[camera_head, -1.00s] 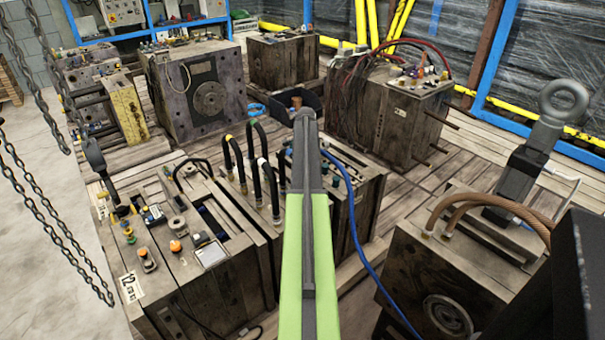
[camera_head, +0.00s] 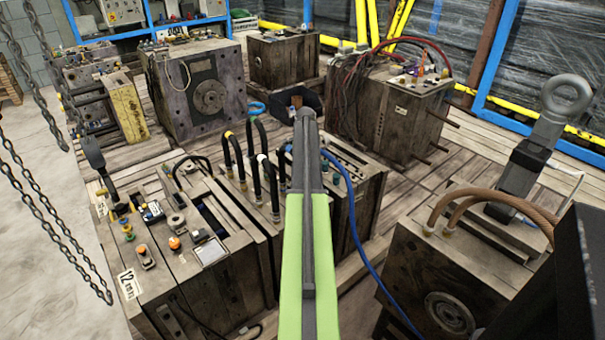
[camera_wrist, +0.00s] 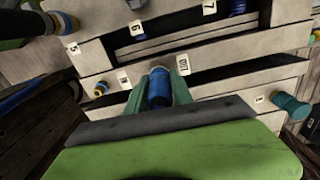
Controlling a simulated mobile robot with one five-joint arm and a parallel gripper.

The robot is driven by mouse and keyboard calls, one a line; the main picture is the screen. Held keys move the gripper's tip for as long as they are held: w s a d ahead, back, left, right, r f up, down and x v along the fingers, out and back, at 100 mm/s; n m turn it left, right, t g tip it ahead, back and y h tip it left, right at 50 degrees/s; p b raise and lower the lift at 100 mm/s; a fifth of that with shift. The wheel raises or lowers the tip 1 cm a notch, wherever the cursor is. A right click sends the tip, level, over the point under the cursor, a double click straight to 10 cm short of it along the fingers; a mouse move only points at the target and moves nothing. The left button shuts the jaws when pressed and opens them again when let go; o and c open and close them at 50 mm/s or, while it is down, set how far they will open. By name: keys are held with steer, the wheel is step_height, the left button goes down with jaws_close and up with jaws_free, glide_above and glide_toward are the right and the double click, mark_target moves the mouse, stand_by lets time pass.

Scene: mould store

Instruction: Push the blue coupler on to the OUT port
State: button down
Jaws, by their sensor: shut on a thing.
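In the wrist view, my gripper (camera_wrist: 162,82) has its two green jaws closed around the blue coupler (camera_wrist: 158,92). The coupler lies between the jaws, pointing at the pale mould face. The OUT label (camera_wrist: 181,65) is just right of the coupler's far end. The OUT port itself is mostly covered by the coupler and jaws, so I cannot tell whether the coupler is seated on it. In the head view, my arm hides the jaws and the coupler.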

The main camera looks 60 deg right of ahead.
steer(key=shift+f+b, duration=0.6)
stand_by(1.1)
steer(key=c, duration=1)
jaws_free()
steer(key=shift+c, duration=0.2)
step_height(320, 180, up, 17)
steer(key=p, duration=1.7)
steer(key=shift+r, duration=0.2)
